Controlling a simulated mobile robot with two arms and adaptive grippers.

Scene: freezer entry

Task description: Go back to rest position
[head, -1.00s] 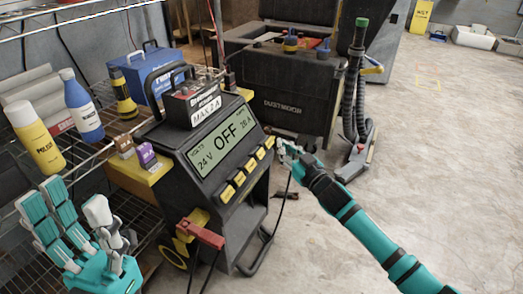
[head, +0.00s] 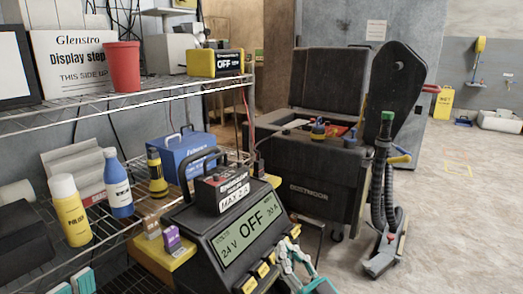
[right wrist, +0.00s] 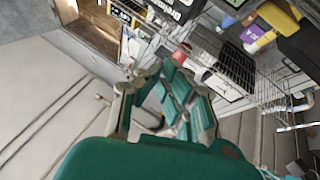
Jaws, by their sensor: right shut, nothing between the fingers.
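My right gripper (head: 287,250) is at the bottom middle of the head view, by the right edge of the battery charger. It is shut and empty; whether it touches the charger cannot be told. It also shows in the right wrist view (right wrist: 158,72), with a wire shelf beyond it. The charger (head: 205,240) is dark, with a green display reading OFF and yellow buttons, partly cut off by the lower edge.
A wire rack (head: 150,97) on the left holds a red cup (head: 123,67), bottles and a blue box (head: 183,152). A black floor-cleaning machine (head: 325,185) stands behind the charger, with a hose and nozzle (head: 382,255) beside it.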

